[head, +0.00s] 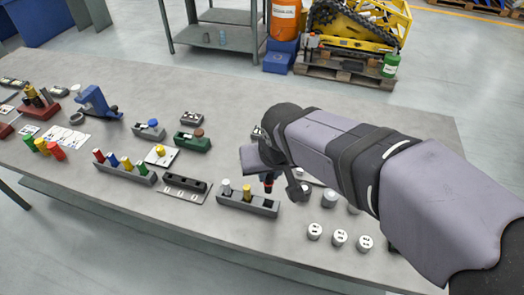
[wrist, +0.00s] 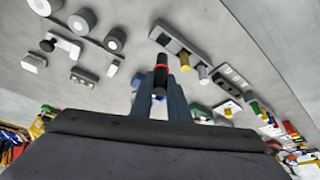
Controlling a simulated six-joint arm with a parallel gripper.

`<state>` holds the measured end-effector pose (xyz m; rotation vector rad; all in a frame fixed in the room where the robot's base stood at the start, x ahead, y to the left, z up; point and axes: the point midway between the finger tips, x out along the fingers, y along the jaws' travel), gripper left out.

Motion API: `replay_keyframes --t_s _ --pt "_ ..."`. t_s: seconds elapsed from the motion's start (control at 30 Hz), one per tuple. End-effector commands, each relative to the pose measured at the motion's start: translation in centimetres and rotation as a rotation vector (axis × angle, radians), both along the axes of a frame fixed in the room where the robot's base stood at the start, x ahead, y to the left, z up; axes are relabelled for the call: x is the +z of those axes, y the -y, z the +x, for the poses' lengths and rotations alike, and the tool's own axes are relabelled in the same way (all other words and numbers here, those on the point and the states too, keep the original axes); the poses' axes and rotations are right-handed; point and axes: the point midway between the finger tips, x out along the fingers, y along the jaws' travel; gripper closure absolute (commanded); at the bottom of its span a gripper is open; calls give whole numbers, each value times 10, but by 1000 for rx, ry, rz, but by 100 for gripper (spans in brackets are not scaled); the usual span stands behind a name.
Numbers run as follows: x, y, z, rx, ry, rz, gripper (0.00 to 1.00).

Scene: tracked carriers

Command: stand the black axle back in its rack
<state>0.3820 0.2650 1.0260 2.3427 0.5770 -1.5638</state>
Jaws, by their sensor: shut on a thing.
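The black axle (wrist: 161,76), with a red band near its middle, is held upright or nearly so between the fingers of my gripper (wrist: 158,92). My gripper (head: 268,175) is shut on it, and the axle's lower part (head: 268,187) shows below the fingers in the head view. The grey rack (head: 236,202) is a long low block holding a silver-white axle (head: 226,187) and a yellow axle (head: 247,191). The held axle is over or just behind the rack's right end; the exact gap is unclear. The rack also shows in the wrist view (wrist: 212,57).
White round pieces (head: 340,237) lie right of the rack. A rack of coloured pegs (head: 124,172) and a black block on a grey plate (head: 185,190) stand to the left. A green block (head: 192,142) is behind. Bare table lies in front of the rack.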

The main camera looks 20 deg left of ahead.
Motion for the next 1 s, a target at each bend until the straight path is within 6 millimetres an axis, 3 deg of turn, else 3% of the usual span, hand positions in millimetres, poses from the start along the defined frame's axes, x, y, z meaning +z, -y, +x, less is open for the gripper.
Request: replay_keyframes --t_s 0.47,1.0 --pt "-6 1 -1 -32 1 1 100" --pt "-38 1 -1 -31 1 0 100"
